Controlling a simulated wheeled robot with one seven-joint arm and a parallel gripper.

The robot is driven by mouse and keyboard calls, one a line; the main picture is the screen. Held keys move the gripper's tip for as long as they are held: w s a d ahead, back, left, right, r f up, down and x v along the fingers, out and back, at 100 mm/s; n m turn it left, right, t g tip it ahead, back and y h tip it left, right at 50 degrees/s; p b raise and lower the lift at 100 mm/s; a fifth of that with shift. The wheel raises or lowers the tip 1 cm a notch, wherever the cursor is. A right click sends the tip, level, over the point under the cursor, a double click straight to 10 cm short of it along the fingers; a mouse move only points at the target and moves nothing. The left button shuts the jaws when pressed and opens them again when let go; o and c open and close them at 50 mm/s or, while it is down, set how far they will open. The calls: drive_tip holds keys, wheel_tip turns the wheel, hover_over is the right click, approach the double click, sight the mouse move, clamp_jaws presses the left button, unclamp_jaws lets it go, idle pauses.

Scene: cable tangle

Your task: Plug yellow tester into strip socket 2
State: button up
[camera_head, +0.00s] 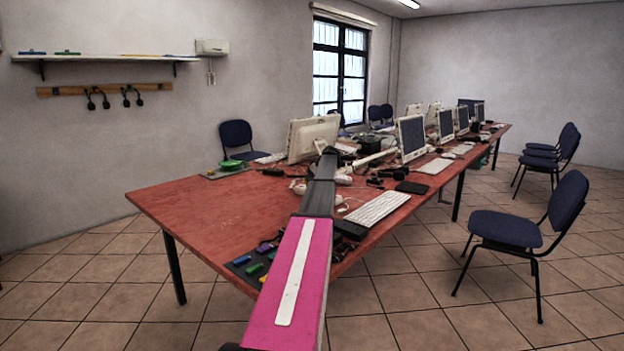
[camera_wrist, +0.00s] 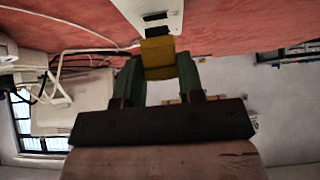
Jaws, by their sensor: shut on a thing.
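In the wrist view the yellow tester (camera_wrist: 157,60) is a small yellow block between the two green fingers of my gripper (camera_wrist: 159,72), which is shut on it. A white strip (camera_wrist: 135,8) with dark socket openings (camera_wrist: 155,18) lies on the red table just beyond the tester. The tester's far end meets or nearly meets the strip's near end; I cannot tell whether it touches or is plugged in. The socket numbers are not readable. In the head view my arm hides the gripper and the tester, and I cannot pick out the strip for certain.
Loose cables (camera_wrist: 85,55) lie left in the wrist view. A blue chair (camera_head: 510,228) stands right. The table's left part is clear.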

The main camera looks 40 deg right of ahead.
drive_tip(key=shift+f, duration=1.2)
idle(0.5)
drive_tip(key=o, duration=1.1)
drive_tip(key=v, duration=1.1)
drive_tip(key=shift+f, duration=0.1)
